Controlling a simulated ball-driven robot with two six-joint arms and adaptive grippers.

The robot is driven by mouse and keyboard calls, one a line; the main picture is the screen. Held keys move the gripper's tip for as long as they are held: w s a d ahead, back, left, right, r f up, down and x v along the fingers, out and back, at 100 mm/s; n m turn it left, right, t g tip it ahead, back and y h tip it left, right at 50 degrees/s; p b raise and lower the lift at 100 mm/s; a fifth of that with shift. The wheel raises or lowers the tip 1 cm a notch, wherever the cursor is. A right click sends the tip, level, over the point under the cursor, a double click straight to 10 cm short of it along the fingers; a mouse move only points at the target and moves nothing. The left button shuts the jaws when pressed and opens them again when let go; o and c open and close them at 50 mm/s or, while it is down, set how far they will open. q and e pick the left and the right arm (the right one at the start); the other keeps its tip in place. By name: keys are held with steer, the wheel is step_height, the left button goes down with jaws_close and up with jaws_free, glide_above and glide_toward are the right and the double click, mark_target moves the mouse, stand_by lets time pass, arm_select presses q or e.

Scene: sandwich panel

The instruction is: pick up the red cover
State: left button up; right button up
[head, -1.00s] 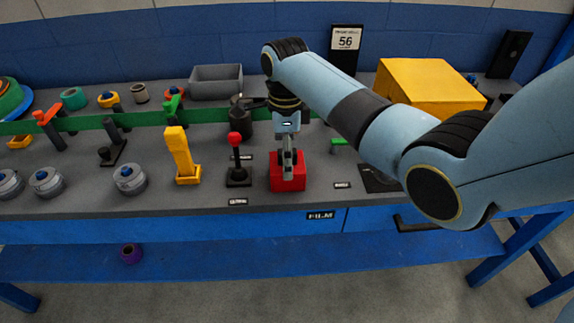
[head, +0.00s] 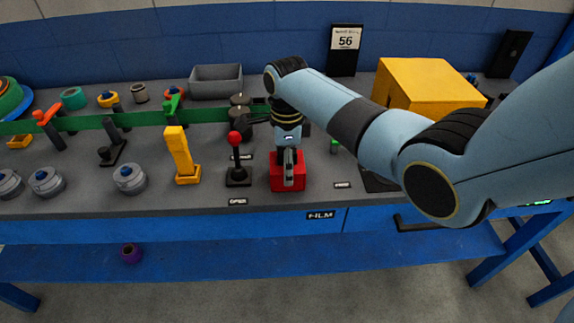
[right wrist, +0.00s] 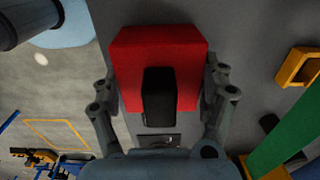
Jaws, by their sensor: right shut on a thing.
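The red cover (head: 287,183) is a red block on the grey bench top, near the front edge, right of the red-knobbed lever. In the right wrist view the cover (right wrist: 190,62) fills the space between the fingers, with a black grip (right wrist: 158,97) standing up from its middle. My right gripper (head: 288,170) reaches down onto the cover from above and is shut on it. In the right wrist view its fingers (right wrist: 160,105) lie along both sides of the cover. The cover still appears to rest on the bench. My left gripper is not in view.
A red-knobbed lever (head: 235,158) and a yellow lever (head: 181,152) stand close left of the cover. A yellow box (head: 425,85) and a grey bin (head: 217,80) are farther back. A green strip (head: 150,118) runs across the bench.

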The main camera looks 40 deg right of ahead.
steer(key=shift+r, duration=0.5)
step_height(320, 180, up, 3)
steer(key=shift+w+r, duration=0.1)
steer(key=s+d+r, duration=0.1)
steer(key=s+r, duration=0.1)
steer(key=s, duration=0.1)
steer(key=s+d+r, duration=0.1)
steer(key=s+r, duration=0.1)
steer(key=s, duration=0.2)
steer(key=s+d+r+p, duration=0.1)
steer(key=s+r, duration=0.1)
steer(key=s, duration=0.2)
steer(key=shift+s+d+r, duration=0.15)
steer(key=shift+d+r, duration=0.1)
steer(key=shift+r, duration=0.15)
steer(key=shift+r+p, duration=0.45)
steer(key=shift+p, duration=0.8)
